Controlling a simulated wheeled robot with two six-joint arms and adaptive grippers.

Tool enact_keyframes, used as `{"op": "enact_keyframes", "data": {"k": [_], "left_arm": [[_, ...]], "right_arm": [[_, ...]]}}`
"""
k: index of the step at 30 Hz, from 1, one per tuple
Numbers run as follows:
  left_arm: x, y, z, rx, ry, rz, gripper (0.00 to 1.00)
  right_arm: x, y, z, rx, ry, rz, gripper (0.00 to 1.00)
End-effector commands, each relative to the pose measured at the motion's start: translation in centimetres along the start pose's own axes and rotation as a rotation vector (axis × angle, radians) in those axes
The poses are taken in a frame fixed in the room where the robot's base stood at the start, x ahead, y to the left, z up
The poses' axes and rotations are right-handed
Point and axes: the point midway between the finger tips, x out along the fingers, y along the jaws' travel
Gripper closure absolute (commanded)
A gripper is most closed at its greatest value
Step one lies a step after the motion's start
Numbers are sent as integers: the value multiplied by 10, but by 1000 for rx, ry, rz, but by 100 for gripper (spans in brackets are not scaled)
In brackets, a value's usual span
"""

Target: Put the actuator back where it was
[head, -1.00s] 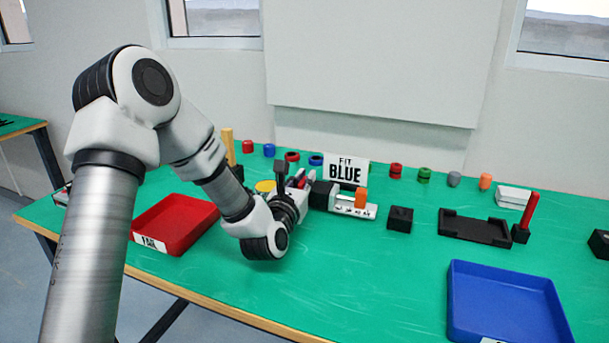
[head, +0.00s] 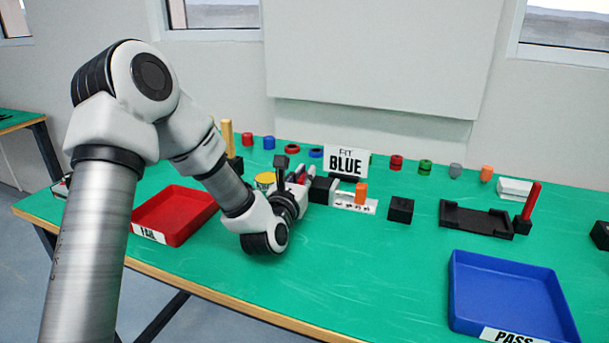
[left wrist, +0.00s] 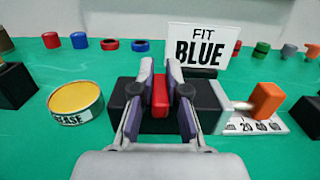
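No part is labelled as the actuator. My left gripper (left wrist: 160,66) is low over the table at the back middle, its two fingers close along both sides of a narrow red block (left wrist: 160,92). The fingers appear to touch the red block, with dark black blocks (left wrist: 207,96) to either side. Right of them a white scale plate (left wrist: 262,122) carries an orange block (left wrist: 266,100); in the head view the orange block (head: 361,193) stands just right of the gripper (head: 300,179). Whether the red block is joined to the black parts is hidden. My right gripper is out of view.
A "FIT BLUE" sign (head: 346,161) stands behind the gripper. A yellow tin (left wrist: 76,102) stands left of it. A red tray (head: 206,211) is left, a blue PASS tray (head: 458,310) front right. A black holder (head: 475,222) and black block (head: 400,209) are right. The front middle is clear.

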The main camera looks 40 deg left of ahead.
Motion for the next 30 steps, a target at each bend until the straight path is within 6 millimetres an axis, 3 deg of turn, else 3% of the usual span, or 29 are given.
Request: {"op": "enact_keyframes", "data": {"k": [1, 2, 3, 13, 24, 30], "left_arm": [[0, 0, 1, 0, -3, 0, 73], [0, 0, 1, 0, -3, 0, 62], [0, 0, 1, 0, -2, 0, 58], [-5, 0, -1, -1, 2, 0, 58], [-69, 0, 0, -2, 1, 0, 58], [-75, 0, 1, 0, -2, 0, 58]], "right_arm": [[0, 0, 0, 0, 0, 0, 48], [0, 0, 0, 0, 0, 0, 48], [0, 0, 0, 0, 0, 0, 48], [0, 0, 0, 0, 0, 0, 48], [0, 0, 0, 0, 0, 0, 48], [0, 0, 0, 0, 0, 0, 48]]}}
